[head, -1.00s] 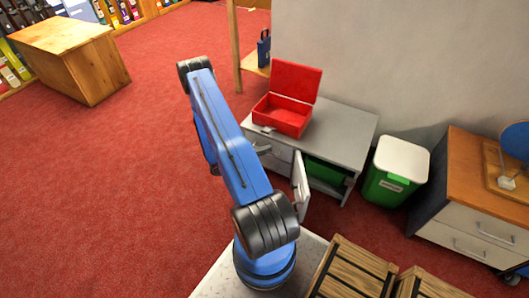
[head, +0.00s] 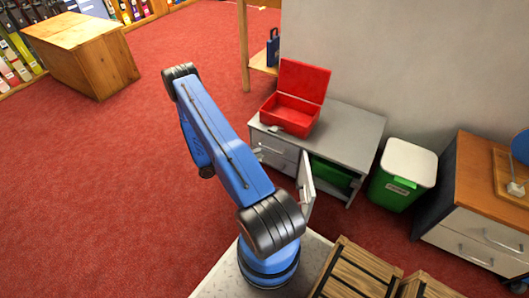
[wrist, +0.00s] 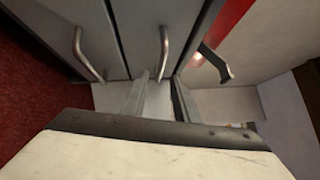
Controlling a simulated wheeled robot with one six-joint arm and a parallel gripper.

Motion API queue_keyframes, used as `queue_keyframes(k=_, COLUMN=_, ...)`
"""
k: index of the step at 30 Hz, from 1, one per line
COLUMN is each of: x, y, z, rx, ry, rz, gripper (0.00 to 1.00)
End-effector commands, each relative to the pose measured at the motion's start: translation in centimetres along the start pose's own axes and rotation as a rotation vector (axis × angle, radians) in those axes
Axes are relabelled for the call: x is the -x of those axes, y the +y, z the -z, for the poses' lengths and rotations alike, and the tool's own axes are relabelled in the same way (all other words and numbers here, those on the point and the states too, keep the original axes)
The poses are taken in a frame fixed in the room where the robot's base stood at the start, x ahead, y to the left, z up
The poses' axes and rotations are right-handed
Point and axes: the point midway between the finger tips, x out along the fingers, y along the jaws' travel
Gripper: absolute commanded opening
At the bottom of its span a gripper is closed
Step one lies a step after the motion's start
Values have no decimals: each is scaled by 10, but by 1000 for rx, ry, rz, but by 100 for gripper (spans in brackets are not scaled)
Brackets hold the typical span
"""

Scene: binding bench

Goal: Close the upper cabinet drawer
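The grey cabinet (head: 345,135) stands against the wall, with two stacked drawers on its left side. The upper drawer (head: 276,146) looks flush or nearly flush with the cabinet front. In the wrist view the upper drawer front (wrist: 142,28) with its bar handle (wrist: 164,52) lies beside the lower drawer front (wrist: 62,25). My gripper (wrist: 160,98) is open and empty, its two fingers apart near the end of the upper drawer's handle; I cannot tell if they touch it.
An open red box (head: 290,117) sits on the cabinet top. The cabinet's right-hand door (head: 306,184) stands open toward me. A green bin (head: 396,190) is right of the cabinet, and wooden crates (head: 350,272) are in front. The red floor at left is clear.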

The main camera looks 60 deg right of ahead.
Motion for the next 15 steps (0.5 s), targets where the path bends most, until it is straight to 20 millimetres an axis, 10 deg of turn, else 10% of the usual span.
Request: queue_keyframes(k=15, x=80, y=0, z=0, rx=-1, ry=-1, rz=0, gripper=27)
